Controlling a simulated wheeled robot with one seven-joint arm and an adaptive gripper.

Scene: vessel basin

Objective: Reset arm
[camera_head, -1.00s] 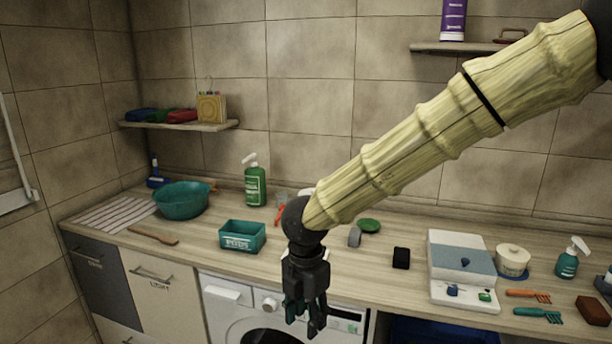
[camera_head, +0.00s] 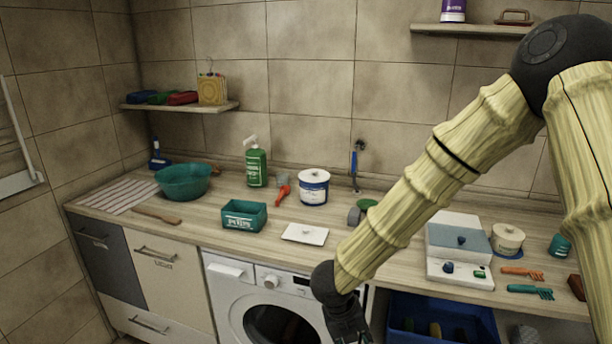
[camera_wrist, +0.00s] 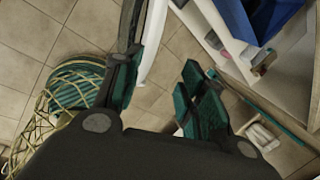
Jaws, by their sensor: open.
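My gripper (camera_head: 350,331) hangs at the bottom edge of the head view, in front of the washing machine and below the worktop edge. Its fingertips are cut off by the frame there. In the wrist view my gripper (camera_wrist: 165,85) is open, its teal-lined fingers apart with nothing between them. The tiled floor (camera_wrist: 170,105) shows behind the fingers. My arm crosses the right half of the head view and hides part of the worktop.
The worktop holds a teal basin (camera_head: 183,182), teal box (camera_head: 244,215), white-blue pot (camera_head: 314,186) and blue-white device (camera_head: 460,250). The washing machine (camera_head: 232,300) and a blue crate (camera_head: 440,318) are below. A netted teal thing (camera_wrist: 72,95) stands on the floor.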

